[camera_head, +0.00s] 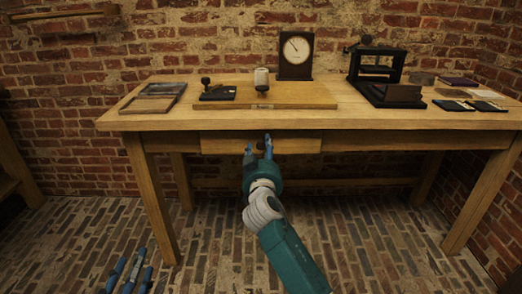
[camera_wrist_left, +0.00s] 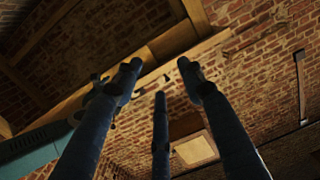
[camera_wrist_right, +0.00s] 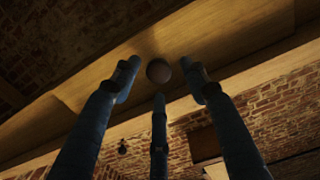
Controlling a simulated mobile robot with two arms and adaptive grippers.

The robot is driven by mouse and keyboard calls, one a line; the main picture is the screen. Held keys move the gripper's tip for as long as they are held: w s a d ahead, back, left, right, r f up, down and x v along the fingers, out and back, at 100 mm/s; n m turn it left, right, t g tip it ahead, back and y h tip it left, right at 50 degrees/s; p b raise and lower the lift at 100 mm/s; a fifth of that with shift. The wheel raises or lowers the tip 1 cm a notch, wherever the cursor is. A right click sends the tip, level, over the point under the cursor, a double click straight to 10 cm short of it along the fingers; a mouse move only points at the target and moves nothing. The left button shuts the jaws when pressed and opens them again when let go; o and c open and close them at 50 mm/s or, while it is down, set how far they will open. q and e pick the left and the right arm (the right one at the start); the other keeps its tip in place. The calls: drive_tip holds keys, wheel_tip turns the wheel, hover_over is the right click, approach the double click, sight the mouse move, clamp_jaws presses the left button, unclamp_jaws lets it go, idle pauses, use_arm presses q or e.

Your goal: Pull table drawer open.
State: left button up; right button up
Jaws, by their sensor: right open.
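The wooden table (camera_head: 420,120) has a wide drawer in its front (camera_head: 222,145). The drawer front looks flush or nearly flush with the table's front. A round dark knob (camera_wrist_right: 159,70) on the drawer shows in the right wrist view, between the spread fingertips. My right gripper (camera_head: 259,150) is open, with its blue fingers around the knob at the drawer front; I cannot tell whether they touch it. My left gripper (camera_head: 126,270) is low at the left in the head view. Its three fingers (camera_wrist_left: 160,85) are spread and empty in the left wrist view.
The tabletop holds a wooden board (camera_head: 290,96), a dial clock (camera_head: 296,54), a dark press (camera_head: 378,75), a framed tray (camera_head: 153,98) and several books (camera_head: 457,105). Table legs (camera_head: 152,200) stand on both sides. The brick floor (camera_head: 215,235) before the table is clear.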

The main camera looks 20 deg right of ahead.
drive_tip(key=shift+x, duration=0.8)
use_arm(q)
drive_tip(key=shift+d+r+t, duration=0.15)
drive_tip(key=shift+r+t, duration=0.35)
drive_tip(key=shift+r, duration=0.45)
use_arm(e)
drive_tip(key=shift+c, duration=0.5)
clamp_jaws()
drive_tip(key=shift+d, duration=0.1)
